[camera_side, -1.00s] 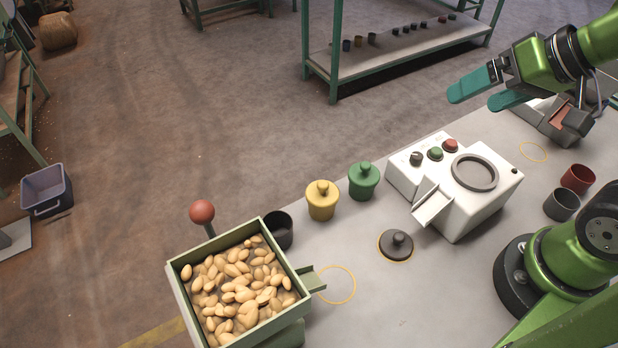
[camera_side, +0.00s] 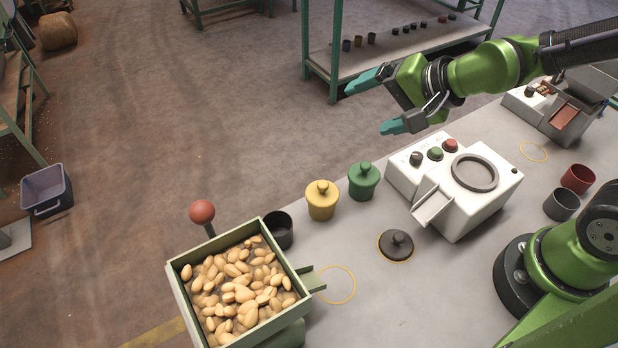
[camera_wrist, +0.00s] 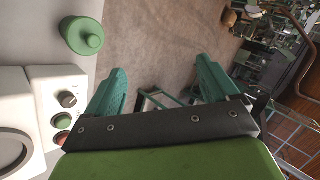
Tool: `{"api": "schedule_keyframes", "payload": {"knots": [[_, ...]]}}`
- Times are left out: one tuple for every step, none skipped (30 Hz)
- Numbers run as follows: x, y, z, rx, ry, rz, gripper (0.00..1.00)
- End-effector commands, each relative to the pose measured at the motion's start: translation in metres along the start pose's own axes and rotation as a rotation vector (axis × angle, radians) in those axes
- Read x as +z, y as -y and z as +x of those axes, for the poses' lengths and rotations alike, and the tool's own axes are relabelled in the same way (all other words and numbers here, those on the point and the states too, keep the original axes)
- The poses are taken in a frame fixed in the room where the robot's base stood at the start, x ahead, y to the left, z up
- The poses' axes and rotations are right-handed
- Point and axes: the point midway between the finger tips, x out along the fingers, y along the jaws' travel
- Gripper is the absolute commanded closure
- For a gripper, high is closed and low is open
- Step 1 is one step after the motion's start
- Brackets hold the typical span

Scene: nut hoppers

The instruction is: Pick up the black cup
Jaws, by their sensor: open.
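A black cup (camera_side: 281,230) stands on the table beside the green hopper of nuts, partly hidden by the hopper's edge. A dark grey cup (camera_side: 561,205) stands at the right, next to a dark red cup (camera_side: 578,179). My gripper (camera_side: 365,110) is open and empty, high above the table's back edge, up and to the right of the black cup. In the wrist view my gripper's teal fingers (camera_wrist: 160,66) are spread apart with floor behind them. The black cup is not in the wrist view.
The nut hopper (camera_side: 297,267) has a red-knobbed lever (camera_side: 202,212). Yellow (camera_side: 322,201) and green (camera_side: 363,182) lidded pots stand near the white machine (camera_side: 468,205). A black knobbed lid (camera_side: 397,245) lies in a yellow ring. An empty ring (camera_side: 336,285) marks clear table.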

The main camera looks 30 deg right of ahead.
Motion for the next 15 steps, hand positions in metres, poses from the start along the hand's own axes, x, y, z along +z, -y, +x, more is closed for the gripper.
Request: {"api": "schedule_keyframes", "payload": {"knots": [[0.017,0.002,0.021,-0.019,0.025,0.101,0.12],[0.026,0.005,0.031,-0.038,0.036,0.173,0.12],[0.039,0.008,0.044,-0.063,0.054,0.269,0.12],[0.049,0.010,0.052,-0.081,0.069,0.343,0.12],[0.059,0.011,0.061,-0.097,0.085,0.419,0.12],[0.073,0.012,0.071,-0.116,0.108,0.524,0.12],[0.084,0.012,0.078,-0.129,0.127,0.604,0.12],[0.095,0.012,0.084,-0.141,0.147,0.686,0.12],[0.109,0.012,0.091,-0.155,0.174,0.797,0.12],[0.119,0.011,0.096,-0.164,0.194,0.880,0.12],[0.129,0.010,0.100,-0.170,0.214,0.963,0.12],[0.141,0.008,0.104,-0.178,0.240,1.072,0.12],[0.150,0.007,0.106,-0.182,0.258,1.149,0.12],[0.157,0.006,0.108,-0.186,0.275,1.224,0.12],[0.167,0.004,0.110,-0.188,0.296,1.315,0.12]]}}
